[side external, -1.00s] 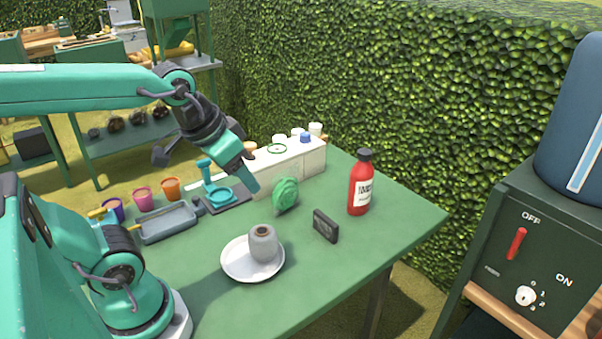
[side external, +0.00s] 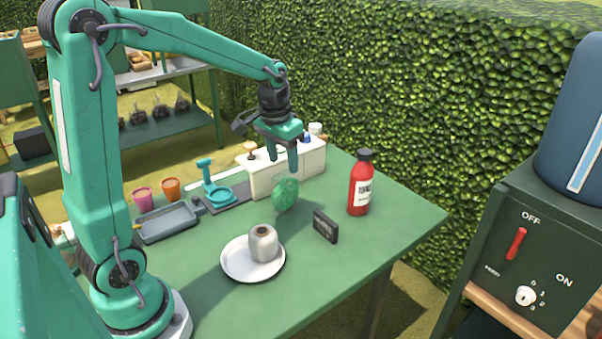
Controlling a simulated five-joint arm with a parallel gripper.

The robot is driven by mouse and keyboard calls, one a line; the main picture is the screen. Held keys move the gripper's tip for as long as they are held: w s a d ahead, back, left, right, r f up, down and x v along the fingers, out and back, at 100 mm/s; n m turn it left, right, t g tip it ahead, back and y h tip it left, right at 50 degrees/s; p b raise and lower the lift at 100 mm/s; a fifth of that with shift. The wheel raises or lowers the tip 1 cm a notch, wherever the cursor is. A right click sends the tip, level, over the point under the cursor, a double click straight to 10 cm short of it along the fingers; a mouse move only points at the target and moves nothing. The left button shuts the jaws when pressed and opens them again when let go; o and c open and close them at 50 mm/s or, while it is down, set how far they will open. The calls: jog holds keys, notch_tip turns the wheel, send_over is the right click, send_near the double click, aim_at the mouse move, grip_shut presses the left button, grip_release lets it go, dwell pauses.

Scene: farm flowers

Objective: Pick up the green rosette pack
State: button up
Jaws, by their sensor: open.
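The green rosette pack (side external: 286,196) stands upright on the green table, near the middle. It is rounded and leafy-looking. My gripper (side external: 283,165) points down just above the pack, with its fingers apart and nothing between them. A small gap seems to show between the fingertips and the top of the pack. How well the fingers line up with it in depth, I cannot tell.
A white crate (side external: 262,180) with small pots stands close behind the pack. A grey pot (side external: 263,244) on a white plate (side external: 233,268), a black box (side external: 325,226) and a red bottle (side external: 360,185) stand nearby. A teal stand (side external: 216,188) and grey tray (side external: 168,223) are left.

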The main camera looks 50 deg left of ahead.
jog(key=g, duration=0.2)
send_over(286, 194)
jog(key=w+a, duration=0.2)
jog(key=shift+n, duration=0.4)
jog(key=f, duration=0.8)
jog(key=shift+s+d+f, duration=0.1)
jog(key=shift+s+f, duration=0.1)
jog(key=shift+s, duration=0.05)
jog(key=shift+s+f, duration=0.15)
jog(key=shift+f, duration=3.75)
jog(key=c, duration=1.1)
